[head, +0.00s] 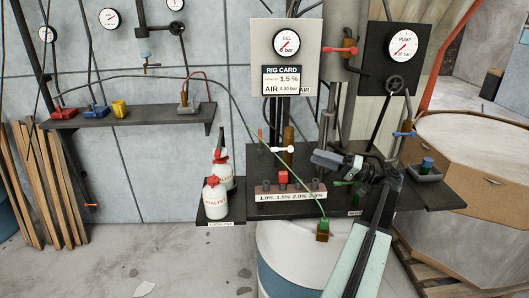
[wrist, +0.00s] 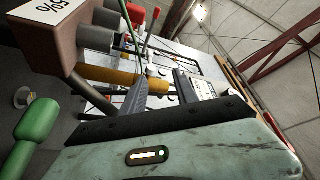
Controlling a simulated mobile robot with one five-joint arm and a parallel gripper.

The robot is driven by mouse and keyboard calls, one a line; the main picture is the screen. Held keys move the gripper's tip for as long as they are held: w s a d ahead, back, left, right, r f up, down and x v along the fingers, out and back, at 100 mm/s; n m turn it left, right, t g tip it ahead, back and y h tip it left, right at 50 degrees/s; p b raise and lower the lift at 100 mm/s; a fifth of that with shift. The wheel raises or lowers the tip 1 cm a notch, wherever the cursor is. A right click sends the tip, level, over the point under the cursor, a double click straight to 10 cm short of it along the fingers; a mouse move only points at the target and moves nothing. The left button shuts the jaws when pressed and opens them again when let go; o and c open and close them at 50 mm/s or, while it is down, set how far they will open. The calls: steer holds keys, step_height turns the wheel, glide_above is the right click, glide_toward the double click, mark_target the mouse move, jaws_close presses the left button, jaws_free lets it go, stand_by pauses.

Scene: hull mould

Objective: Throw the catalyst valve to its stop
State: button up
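Several lever handles show in the head view, and no readable label there names one the catalyst valve. A white lever handle (head: 283,149) sticks out sideways from a brass pipe, left of my gripper. A green handle (head: 343,183) lies low by my gripper; a large green handle (wrist: 35,130) also fills the left of the wrist view. A red lever (head: 340,50) and a blue lever (head: 404,134) are higher and to the right. My gripper (head: 330,160) is above the bench; in the wrist view its dark fingers (wrist: 160,92) stand apart with nothing held between them.
A block of labelled sockets (head: 290,196) with a red plug (head: 282,177) stands on the dark bench, close left of my gripper. White catalyst bottles (head: 215,195) stand on a side shelf. A green hose crosses to a green-and-brass fitting (head: 323,229). A drum stands below.

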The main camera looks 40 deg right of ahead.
mark_target(274, 149)
steer(key=x, duration=0.5)
steer(key=f+x, duration=0.1)
steer(key=x, duration=0.4)
steer(key=f+x, duration=0.1)
steer(key=x, duration=0.4)
steer(key=shift+w+a+f+p, duration=0.15)
steer(key=shift+w+a+p, duration=0.2)
steer(key=shift+w, duration=0.05)
jaws_close()
